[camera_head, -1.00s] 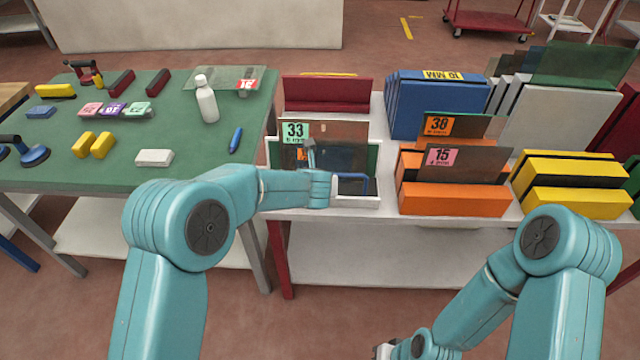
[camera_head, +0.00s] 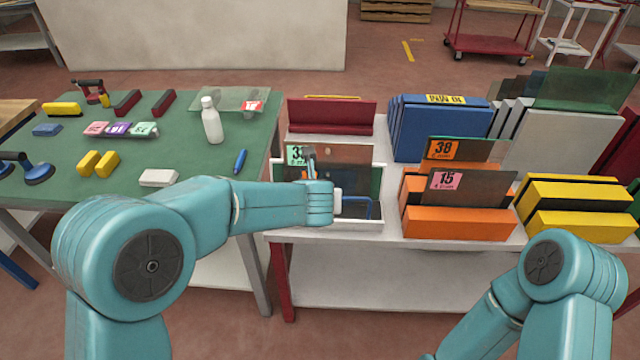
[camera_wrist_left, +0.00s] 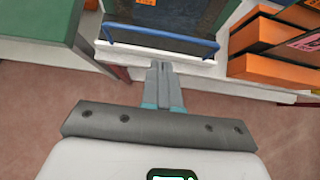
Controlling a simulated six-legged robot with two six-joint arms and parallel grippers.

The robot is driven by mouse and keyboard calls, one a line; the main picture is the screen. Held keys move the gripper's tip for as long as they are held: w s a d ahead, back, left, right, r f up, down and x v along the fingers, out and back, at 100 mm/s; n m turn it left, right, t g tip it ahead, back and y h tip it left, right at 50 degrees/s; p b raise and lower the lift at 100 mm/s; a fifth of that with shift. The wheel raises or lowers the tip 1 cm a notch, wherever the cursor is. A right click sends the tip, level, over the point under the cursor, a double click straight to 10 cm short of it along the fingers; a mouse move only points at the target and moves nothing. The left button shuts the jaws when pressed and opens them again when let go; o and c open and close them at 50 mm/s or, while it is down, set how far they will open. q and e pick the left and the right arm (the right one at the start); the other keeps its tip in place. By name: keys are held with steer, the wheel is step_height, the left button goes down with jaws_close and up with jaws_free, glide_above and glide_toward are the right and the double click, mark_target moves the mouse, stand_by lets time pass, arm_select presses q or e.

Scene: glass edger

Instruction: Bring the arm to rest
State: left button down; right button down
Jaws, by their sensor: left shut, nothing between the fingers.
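My left arm (camera_head: 215,215) reaches across the front of the green table toward the white box rack (camera_head: 362,224). Its gripper (camera_head: 312,160) is mostly hidden behind the wrist in the head view. In the left wrist view the left gripper (camera_wrist_left: 160,66) is shut, its two fingers together with nothing between them. The fingertips point at the white rack with its blue bar (camera_wrist_left: 160,38), and appear apart from it. My right arm (camera_head: 530,290) is bent at the lower right, and its gripper is out of view.
The green table (camera_head: 190,150) holds a white bottle (camera_head: 212,122), a blue marker (camera_head: 240,162) and several blocks. Orange racks (camera_head: 455,224), yellow racks (camera_head: 575,226) and blue racks (camera_head: 440,125) stand on the white table to the right. A glass pane labelled 15 (camera_head: 470,190) stands in the orange rack.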

arm_select(q)
steer(key=shift+w+a+f, duration=0.1)
steer(key=shift+w, duration=0.05)
steer(key=s+a+f+g+y, duration=0.2)
steer(key=s+a+f+g, duration=0.15)
steer(key=a+f, duration=1.05)
steer(key=s+a+f+m+g, duration=0.1)
steer(key=s+a+f+m, duration=0.1)
steer(key=s+f+m, duration=0.7)
steer(key=s+d+f+m+g+h, duration=0.2)
steer(key=s+d+m+h, duration=0.1)
steer(key=s+m, duration=0.7)
steer(key=s+d+f+m+g+h, duration=0.1)
steer(key=s+d+m+g+h, duration=0.1)
steer(key=s+m, duration=0.8)
steer(key=shift+s+d+f+m+h, duration=0.2)
steer(key=shift+d+f+m+h, duration=0.25)
steer(key=shift+d+m, duration=1.45)
steer(key=shift+a+m, duration=0.5)
steer(key=shift+a, duration=0.05)
